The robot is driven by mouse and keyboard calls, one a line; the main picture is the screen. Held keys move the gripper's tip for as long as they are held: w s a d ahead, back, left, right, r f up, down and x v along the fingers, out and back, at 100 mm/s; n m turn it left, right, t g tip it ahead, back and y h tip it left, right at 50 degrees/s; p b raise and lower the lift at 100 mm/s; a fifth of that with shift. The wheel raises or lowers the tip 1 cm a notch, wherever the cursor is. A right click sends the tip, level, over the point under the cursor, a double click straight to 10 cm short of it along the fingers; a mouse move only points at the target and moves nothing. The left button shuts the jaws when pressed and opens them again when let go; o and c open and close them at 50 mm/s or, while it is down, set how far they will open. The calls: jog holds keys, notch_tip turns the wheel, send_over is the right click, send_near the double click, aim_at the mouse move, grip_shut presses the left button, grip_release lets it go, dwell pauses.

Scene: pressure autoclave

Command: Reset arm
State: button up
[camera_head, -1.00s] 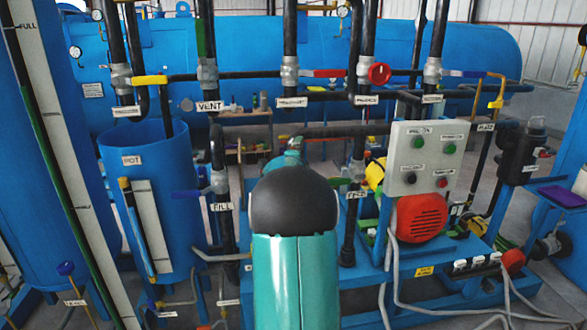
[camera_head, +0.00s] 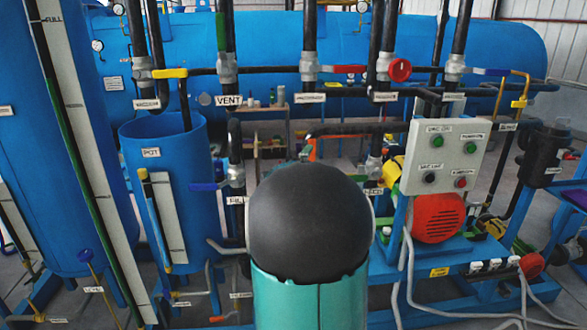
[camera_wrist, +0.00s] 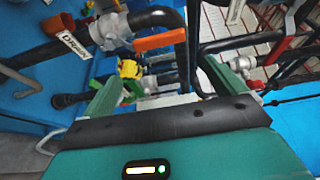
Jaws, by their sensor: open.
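My arm, a teal link with a dark rounded joint, stands at the bottom middle of the head view and covers part of the pipework. My gripper is hidden in the head view. In the wrist view my gripper (camera_wrist: 158,92) shows two green fingers set well apart, with nothing held between them. Behind the fingers are dark pipes, a grey valve with an orange handle (camera_wrist: 158,40) and a labelled pipe. I cannot tell whether anything touches the fingers.
A blue pot tank (camera_head: 185,215) stands left of my arm. A grey control box (camera_head: 447,157) with buttons and a red motor cover (camera_head: 437,218) are on the right. Valve pipes cross in front of the large blue autoclave (camera_head: 270,55).

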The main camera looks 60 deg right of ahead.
jog(key=w+a+n+t+y, duration=0.25)
jog(key=a+n+y, duration=0.2)
jog(key=a, duration=0.55)
jog(key=w+a+r+n+t+y, duration=0.1)
jog(key=w+a+n+y, duration=0.25)
jog(key=a+n, duration=0.45)
jog(key=w+a+n+t+y, duration=0.2)
jog(key=w+a+n+y, duration=0.15)
jog(key=a, duration=0.95)
jog(key=s+a+f+n+g+y, duration=0.1)
jog(key=s+a+n+y, duration=0.2)
jog(key=a, duration=0.4)
jog(key=s+a+f+n+g+y, duration=0.1)
jog(key=s+a+f+n, duration=0.15)
jog(key=a+n, duration=0.45)
jog(key=s+a+f+n+g, duration=0.1)
jog(key=s+a+n+g, duration=0.1)
jog(key=s, duration=0.4)
jog(key=s+a+f+n+g+y, duration=0.1)
jog(key=s+a+f+n, duration=0.1)
jog(key=s+a+n, duration=0.2)
jog(key=s+a, duration=0.2)
jog(key=s, duration=0.1)
jog(key=shift+a+g, duration=0.35)
